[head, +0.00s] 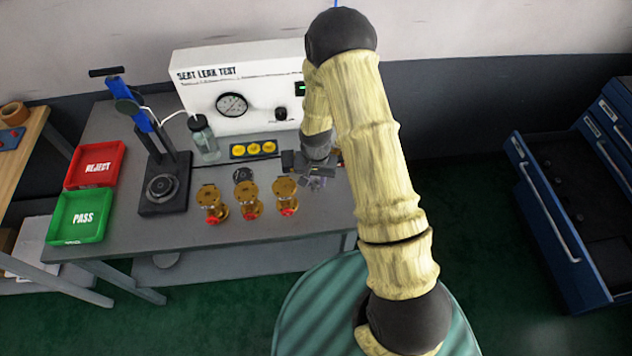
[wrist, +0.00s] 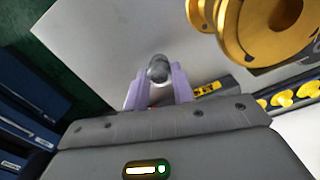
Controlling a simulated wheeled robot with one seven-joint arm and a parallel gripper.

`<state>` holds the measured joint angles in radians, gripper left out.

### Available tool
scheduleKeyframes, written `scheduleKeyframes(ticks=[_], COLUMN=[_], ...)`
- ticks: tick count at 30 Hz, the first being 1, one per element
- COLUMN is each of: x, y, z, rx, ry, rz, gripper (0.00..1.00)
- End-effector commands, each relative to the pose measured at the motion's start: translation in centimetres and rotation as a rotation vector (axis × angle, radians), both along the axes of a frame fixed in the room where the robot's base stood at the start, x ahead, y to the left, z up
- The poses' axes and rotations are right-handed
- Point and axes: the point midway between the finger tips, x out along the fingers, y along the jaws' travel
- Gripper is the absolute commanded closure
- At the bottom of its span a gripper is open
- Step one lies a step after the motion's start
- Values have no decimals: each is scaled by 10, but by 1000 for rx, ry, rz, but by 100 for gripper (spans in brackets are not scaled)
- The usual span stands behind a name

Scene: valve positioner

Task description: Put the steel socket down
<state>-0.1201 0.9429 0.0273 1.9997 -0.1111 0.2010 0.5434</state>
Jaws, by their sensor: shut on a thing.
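The steel socket (wrist: 158,67) shows in the wrist view as a small dark grey cylinder between the purple fingertips. My gripper (wrist: 158,88) is shut on it. In the head view my gripper (head: 317,183) is over the right part of the grey workbench (head: 230,233), to the right of the brass valves. The socket is too small to make out there. I cannot tell whether the socket touches the bench top.
Brass valves (head: 250,198) with red parts stand left of my gripper; one brass valve (wrist: 262,30) is close by. Behind are a tray of yellow caps (head: 254,149) and the white leak tester (head: 245,95). Red (head: 95,165) and green (head: 82,216) bins stand at left.

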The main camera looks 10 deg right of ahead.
Motion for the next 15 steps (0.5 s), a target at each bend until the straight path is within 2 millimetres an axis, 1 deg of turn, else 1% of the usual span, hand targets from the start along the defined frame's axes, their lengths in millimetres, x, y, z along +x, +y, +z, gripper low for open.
scheduleKeyframes(ticks=[3,6,15], x=[0,0,0], y=[0,0,0], z=[-14,-20,-23], rx=[-1,-1,0], ry=[1,0,-1], rz=[2,2,2], gripper=[98,98,98])
